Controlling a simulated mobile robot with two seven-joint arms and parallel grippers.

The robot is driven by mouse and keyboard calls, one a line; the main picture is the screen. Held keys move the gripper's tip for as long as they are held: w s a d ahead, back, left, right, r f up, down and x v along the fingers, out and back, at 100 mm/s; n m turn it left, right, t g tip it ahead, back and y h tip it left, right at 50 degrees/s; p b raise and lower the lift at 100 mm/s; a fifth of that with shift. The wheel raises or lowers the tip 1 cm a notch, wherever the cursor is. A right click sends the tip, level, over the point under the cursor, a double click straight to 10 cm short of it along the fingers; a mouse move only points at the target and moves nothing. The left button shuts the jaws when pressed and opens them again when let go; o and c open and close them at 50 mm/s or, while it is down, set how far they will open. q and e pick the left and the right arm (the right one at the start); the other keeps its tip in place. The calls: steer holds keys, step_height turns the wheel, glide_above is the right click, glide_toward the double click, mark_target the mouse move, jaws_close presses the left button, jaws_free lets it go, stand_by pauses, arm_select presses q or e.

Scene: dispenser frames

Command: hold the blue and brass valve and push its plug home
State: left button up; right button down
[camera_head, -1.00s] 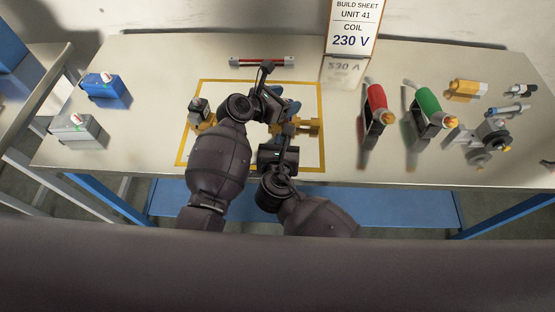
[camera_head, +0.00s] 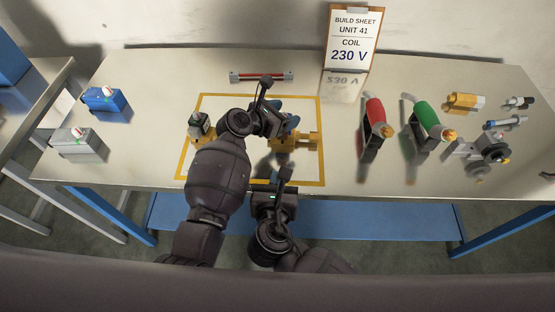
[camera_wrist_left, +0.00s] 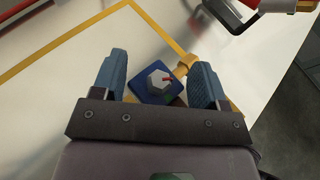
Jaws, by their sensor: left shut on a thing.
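The blue and brass valve (camera_head: 297,142) lies inside the yellow outlined square; its brass part shows to the right of my left gripper. In the left wrist view the valve's blue top (camera_wrist_left: 145,92) has a pale hexagonal piece with a red mark. My left gripper (camera_head: 283,122) is shut on the valve, with blue finger pads on either side of it in the wrist view (camera_wrist_left: 160,72). My right gripper (camera_head: 284,176) is near the square's front edge, apart from the valve. Its jaw state is unclear. The plug cannot be made out.
Blue (camera_head: 105,99) and grey (camera_head: 80,142) boxes stand farther left. Red (camera_head: 375,112) and green (camera_head: 433,119) tools and several parts lie right. A build sheet (camera_head: 350,50) stands behind.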

arm_select(q)
steer(key=o, duration=1.3)
steer(key=shift+o, duration=0.2)
